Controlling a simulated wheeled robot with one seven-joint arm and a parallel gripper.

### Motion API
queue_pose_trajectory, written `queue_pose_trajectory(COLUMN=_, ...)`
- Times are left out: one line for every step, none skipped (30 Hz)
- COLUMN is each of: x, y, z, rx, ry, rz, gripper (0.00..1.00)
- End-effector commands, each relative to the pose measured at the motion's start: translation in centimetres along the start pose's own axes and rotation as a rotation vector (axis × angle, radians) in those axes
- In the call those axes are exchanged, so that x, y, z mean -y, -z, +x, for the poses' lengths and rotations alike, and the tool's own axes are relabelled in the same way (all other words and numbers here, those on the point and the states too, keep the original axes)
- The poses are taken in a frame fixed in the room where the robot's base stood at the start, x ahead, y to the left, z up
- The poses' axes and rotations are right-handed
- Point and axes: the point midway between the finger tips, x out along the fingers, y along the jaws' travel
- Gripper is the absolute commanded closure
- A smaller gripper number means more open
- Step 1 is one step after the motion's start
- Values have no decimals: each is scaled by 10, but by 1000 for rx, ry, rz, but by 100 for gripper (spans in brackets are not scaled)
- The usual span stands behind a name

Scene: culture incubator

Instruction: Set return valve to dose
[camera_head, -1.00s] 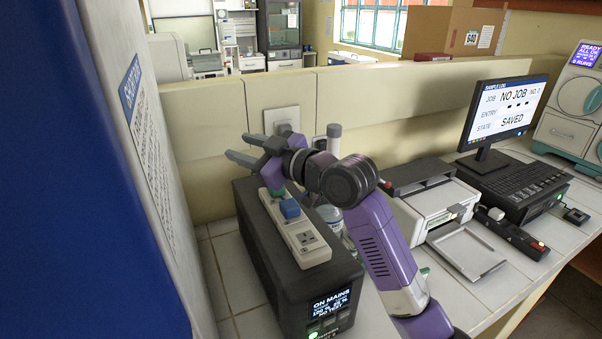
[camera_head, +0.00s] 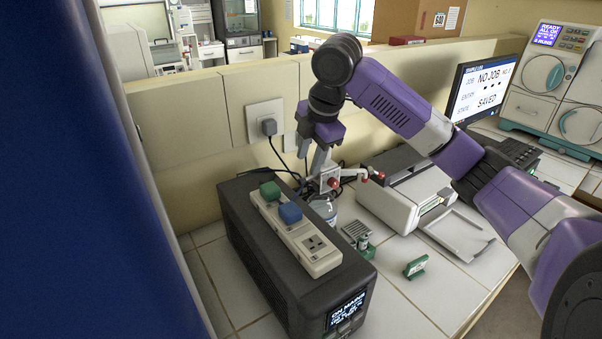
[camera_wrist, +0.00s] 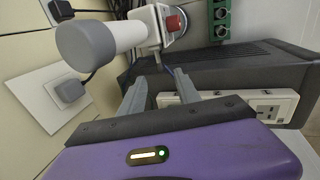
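My gripper (camera_head: 312,160) points down behind the black power unit, just above a pale fitting (camera_head: 328,177) with red knobs (camera_head: 365,178). I cannot tell which knob is the return valve's or how it is set. In the wrist view my gripper (camera_wrist: 163,80) has its two fingers apart with nothing between them. Beyond the fingertips there, a white fitting with a grey round cap (camera_wrist: 85,45) carries a red knob (camera_wrist: 174,22). The fingers look apart from the knob. A clear jar (camera_head: 323,208) stands below the fitting, partly hidden.
The black power unit (camera_head: 265,265) bears a white socket strip (camera_head: 322,262) with green and blue plugs. A wall plug (camera_head: 268,127) and cables are behind it. A printer (camera_head: 400,195), a small green stand (camera_head: 415,266) and a monitor (camera_head: 480,95) are to the right.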

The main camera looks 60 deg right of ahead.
Motion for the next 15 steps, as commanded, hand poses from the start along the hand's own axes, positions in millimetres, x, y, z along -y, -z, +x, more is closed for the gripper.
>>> queue_pose_trajectory(x=0, y=0, z=7, rx=-2, ry=3, rz=1, gripper=61)
queue_pose_trajectory(x=0, y=0, z=11, rx=-2, ry=3, rz=1, gripper=61)
queue_pose_trajectory(x=0, y=0, z=18, rx=-2, ry=2, rz=2, gripper=61)
queue_pose_trajectory(x=0, y=0, z=22, rx=-2, ry=2, rz=2, gripper=61)
queue_pose_trajectory(x=0, y=0, z=27, rx=-3, ry=2, rz=2, gripper=61)
queue_pose_trajectory(x=0, y=0, z=33, rx=-2, ry=1, rz=2, gripper=61)
queue_pose_trajectory(x=0, y=0, z=38, rx=-1, ry=1, rz=3, gripper=61)
queue_pose_trajectory(x=0, y=0, z=42, rx=-1, ry=0, rz=3, gripper=61)
queue_pose_trajectory(x=0, y=1, z=47, rx=-2, ry=0, rz=3, gripper=61)
queue_pose_trajectory(x=0, y=1, z=50, rx=-3, ry=1, rz=3, gripper=61)
queue_pose_trajectory(x=0, y=1, z=53, rx=-3, ry=0, rz=3, gripper=61)
queue_pose_trajectory(x=0, y=1, z=57, rx=-3, ry=-1, rz=2, gripper=61)
queue_pose_trajectory(x=0, y=1, z=59, rx=-2, ry=-1, rz=2, gripper=61)
queue_pose_trajectory(x=0, y=1, z=61, rx=-2, ry=-1, rz=2, gripper=61)
queue_pose_trajectory(x=0, y=1, z=63, rx=-2, ry=-1, rz=2, gripper=61)
